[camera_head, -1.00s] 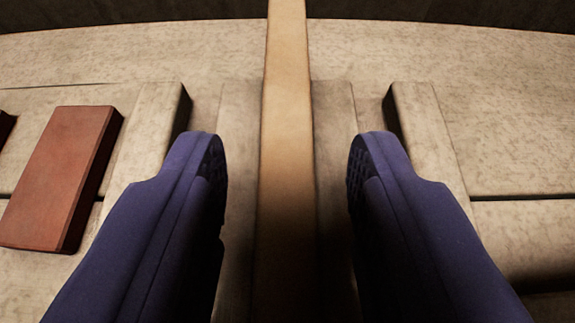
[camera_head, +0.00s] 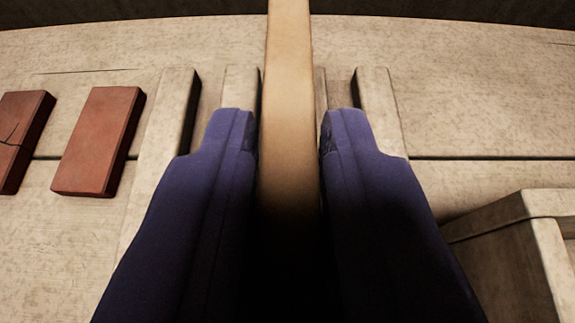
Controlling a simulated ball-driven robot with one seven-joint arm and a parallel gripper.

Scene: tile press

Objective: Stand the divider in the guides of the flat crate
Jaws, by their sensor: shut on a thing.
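The divider (camera_head: 289,70) is a long, light tan board seen edge-on, running from the top of the view down the middle. My gripper (camera_head: 288,130) has its two blue fingers closed on either side of it and holds it. The divider's lower end is in dark shadow between the fingers. Pale wooden rails flank it: a left outer rail (camera_head: 168,125) and a right outer rail (camera_head: 378,95), with narrower strips closer in. A pale wooden box corner (camera_head: 520,212) shows at the lower right. I cannot tell whether that is the flat crate, and no guides show clearly in it.
Two red-brown tiles lie at the left, a whole one (camera_head: 98,140) and a cracked one (camera_head: 20,130) cut by the picture edge. The pale wooden surface (camera_head: 480,100) is clear at the upper right. A dark wall (camera_head: 450,15) runs along the back.

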